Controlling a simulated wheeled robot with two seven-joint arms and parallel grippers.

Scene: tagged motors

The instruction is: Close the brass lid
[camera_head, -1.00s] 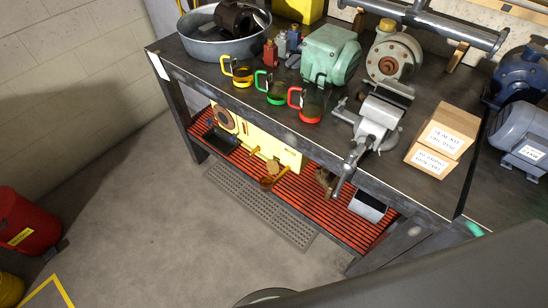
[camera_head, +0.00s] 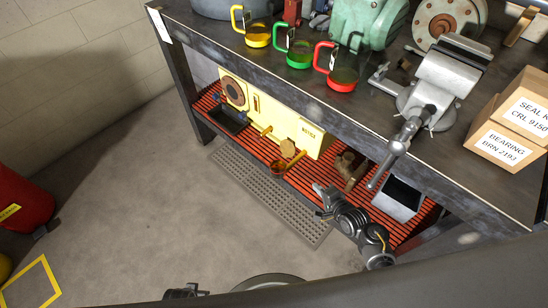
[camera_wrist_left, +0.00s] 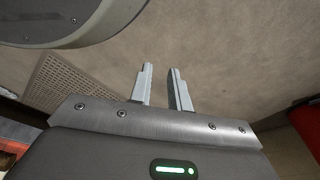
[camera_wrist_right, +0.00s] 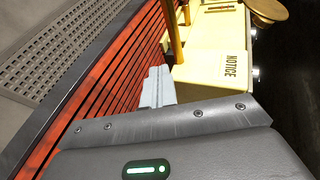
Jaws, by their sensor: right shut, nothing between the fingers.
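A brass-coloured hexagonal plate (camera_head: 288,148), which looks like the brass lid, stands tilted up at the front of a yellow box marked NOTICE (camera_head: 311,133) on the lower shelf. A small copper-coloured cup (camera_head: 278,166) sits just below it. My right gripper (camera_head: 320,190) is shut and empty, at the shelf's front to the right of the plate and apart from it. In the right wrist view its closed fingers (camera_wrist_right: 158,86) point along the yellow box, with a round brass part (camera_wrist_right: 268,10) beyond. My left gripper (camera_wrist_left: 162,86) is open and empty over the floor.
The red slatted shelf (camera_head: 245,145) lies under the workbench edge (camera_head: 285,90). A brown casting (camera_head: 350,168) and a grey bin (camera_head: 398,198) are right of the box. A vise handle (camera_head: 392,155) overhangs the edge.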

